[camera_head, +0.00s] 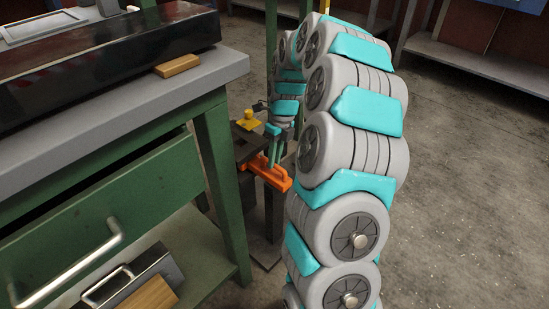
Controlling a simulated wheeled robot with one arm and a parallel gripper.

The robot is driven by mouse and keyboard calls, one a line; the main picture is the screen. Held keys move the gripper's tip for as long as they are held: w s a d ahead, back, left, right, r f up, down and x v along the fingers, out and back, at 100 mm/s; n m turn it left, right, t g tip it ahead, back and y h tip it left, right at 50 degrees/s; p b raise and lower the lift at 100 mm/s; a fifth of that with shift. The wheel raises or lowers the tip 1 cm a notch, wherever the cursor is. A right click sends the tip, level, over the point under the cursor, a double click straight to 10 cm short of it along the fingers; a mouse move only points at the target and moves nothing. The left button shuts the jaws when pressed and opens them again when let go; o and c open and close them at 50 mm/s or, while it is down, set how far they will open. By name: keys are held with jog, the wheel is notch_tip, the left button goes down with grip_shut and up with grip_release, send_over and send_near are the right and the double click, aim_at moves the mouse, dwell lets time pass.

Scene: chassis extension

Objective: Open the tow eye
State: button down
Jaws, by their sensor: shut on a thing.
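The orange part with a looped handle (281,178), which I take to be the tow eye, sits on a dark metal fixture (243,145) beside the green workbench. My gripper (272,160) reaches down to it from above and is shut on its orange bar. The fingertips are small in the picture and partly hidden against the bar. My arm's grey and teal links fill the middle right and cover what is behind them.
The green workbench (211,150) with a grey top stands at the left, close to the fixture. A dark box (100,60) and a wooden block (177,66) lie on it. A yellow knob (250,120) is on the fixture. The floor at the right is clear.

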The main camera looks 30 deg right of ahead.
dwell(0.3)
jog(key=s+d, duration=0.3)
jog(key=s, duration=0.7)
jog(key=shift+d+b, duration=0.35)
jog(key=shift+b, duration=0.05)
jog(key=c, duration=0.8)
grip_release()
jog(key=shift+r, duration=0.1)
notch_tip(320, 180, up, 7)
jog(key=d, duration=0.1)
jog(key=shift+w+d+r, duration=0.2)
jog(key=shift+w, duration=0.05)
